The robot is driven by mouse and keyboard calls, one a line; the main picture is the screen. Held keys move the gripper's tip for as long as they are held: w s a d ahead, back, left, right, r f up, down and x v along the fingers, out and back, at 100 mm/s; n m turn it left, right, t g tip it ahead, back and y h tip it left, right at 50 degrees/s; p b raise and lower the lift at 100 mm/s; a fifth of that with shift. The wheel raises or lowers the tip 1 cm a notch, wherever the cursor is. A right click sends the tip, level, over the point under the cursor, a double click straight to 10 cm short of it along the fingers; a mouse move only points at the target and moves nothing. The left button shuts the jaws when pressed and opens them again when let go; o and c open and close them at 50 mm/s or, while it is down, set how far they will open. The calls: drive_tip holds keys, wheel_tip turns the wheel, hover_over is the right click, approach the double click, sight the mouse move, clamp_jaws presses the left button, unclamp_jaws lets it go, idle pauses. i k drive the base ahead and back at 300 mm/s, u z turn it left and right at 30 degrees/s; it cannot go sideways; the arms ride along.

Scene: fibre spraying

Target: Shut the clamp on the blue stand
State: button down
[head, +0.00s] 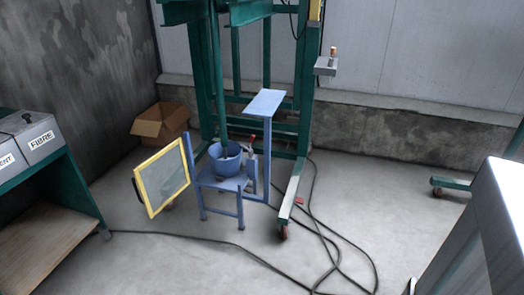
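The blue stand (221,184) stands on the floor near the middle of the head view, in front of a green frame. A blue bucket (226,160) sits on it. A small metal piece with a red tip, which looks like the clamp (251,147), is at the right of the bucket, beside a blue upright. It is too small to tell whether it is open or shut. My gripper is not in view.
A yellow-framed screen (162,180) leans at the stand's left. The green wheeled frame (305,125) stands behind. Black cables (325,225) lie on the floor. A cardboard box (161,123) and a green bench (75,190) are left. Floor in front is mostly clear.

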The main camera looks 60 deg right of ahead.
sight(253, 136)
drive_tip(key=k, duration=1.35)
drive_tip(key=z, duration=0.75)
drive_tip(key=i, duration=1.35)
drive_tip(key=u, duration=0.05)
